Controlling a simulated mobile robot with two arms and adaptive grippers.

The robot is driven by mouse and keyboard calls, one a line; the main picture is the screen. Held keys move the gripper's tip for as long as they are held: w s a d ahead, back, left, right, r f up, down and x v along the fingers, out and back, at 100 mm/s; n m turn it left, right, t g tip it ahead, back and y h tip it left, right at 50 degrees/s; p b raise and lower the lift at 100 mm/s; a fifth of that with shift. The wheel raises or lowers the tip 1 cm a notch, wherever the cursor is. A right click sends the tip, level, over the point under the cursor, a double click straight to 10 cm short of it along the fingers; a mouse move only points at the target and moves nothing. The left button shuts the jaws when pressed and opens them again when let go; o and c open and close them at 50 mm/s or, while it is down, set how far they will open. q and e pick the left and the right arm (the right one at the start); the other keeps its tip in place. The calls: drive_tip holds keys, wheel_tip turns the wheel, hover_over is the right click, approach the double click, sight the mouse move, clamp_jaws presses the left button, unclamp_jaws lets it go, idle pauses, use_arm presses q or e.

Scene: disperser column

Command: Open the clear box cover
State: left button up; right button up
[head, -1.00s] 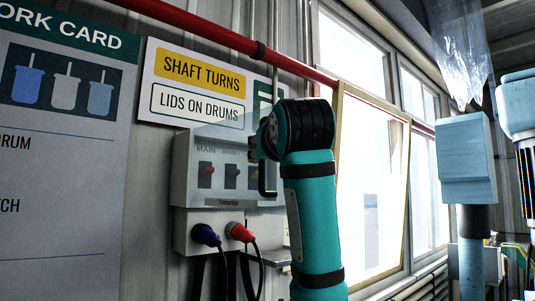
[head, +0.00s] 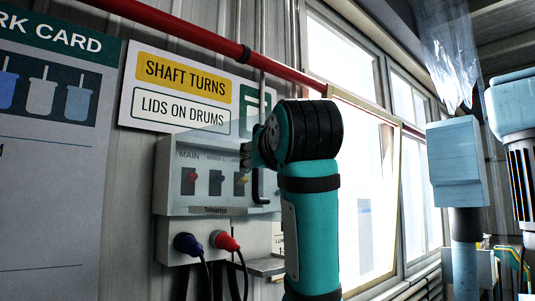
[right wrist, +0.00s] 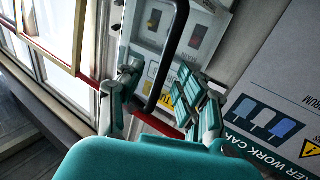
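The grey switch box (head: 165,185) is on the wall in the head view, with a clear cover (head: 205,147) over its front. Whether the cover stands slightly off the box is hard to tell. A black bar handle (head: 258,186) is at the cover's right side, partly hidden by my teal right arm. My right gripper (head: 250,155) is beside the handle and mostly hidden there. In the right wrist view my right gripper (right wrist: 165,95) has its fingers apart, and the handle (right wrist: 172,55) shows between them. Contact is unclear. My left gripper is not in view.
Blue plug (head: 187,243) and red plug (head: 226,241) with cables sit below the box. A red pipe (head: 200,30) runs above the wall sign (head: 190,90). A window frame (head: 365,190) is right of my arm. The work card (head: 50,190) is at left.

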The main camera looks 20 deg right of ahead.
drive_tip(key=s+a, duration=0.2)
drive_tip(key=s, duration=0.6)
drive_tip(key=shift+s+a+r, duration=0.15)
